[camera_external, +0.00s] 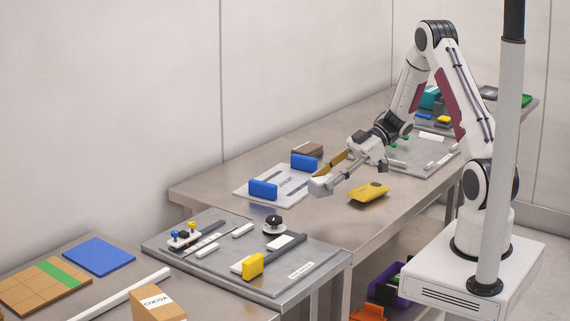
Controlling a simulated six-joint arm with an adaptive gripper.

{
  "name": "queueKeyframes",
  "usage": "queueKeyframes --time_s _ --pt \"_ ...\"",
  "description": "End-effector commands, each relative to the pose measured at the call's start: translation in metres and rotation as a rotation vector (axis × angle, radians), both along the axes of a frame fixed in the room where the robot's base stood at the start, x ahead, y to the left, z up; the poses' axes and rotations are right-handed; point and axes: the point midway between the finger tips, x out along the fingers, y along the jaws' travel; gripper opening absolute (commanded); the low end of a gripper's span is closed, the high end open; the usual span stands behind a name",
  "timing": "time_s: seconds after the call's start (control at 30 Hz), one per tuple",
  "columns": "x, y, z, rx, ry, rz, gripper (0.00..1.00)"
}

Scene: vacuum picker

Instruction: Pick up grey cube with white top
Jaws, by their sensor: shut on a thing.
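My gripper (335,178) reaches left from the arm, over the middle of the long metal table. It is shut on a small pale grey block with a whitish top (320,187), which looks like the grey cube. The block shows at the gripper's tip, in front of the white board, and seems to be above the table. The exact contact between fingers and block is too small to make out. A yellow bar-like part (332,163) shows just behind the gripper; I cannot tell whether it belongs to it.
A grey panel (215,266) with knobs is front left. A brown block (307,150) stands at the back.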

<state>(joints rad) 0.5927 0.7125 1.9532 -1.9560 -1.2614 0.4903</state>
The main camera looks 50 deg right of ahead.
Motion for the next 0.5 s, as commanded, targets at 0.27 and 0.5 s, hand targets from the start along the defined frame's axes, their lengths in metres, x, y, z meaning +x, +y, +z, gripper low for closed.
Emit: queueKeyframes --time_s 0.27,0.5 --pt "0.000 0.000 0.027 -0.001 0.000 0.000 0.13" --pt "0.000 0.000 0.034 0.000 0.000 0.001 0.13"
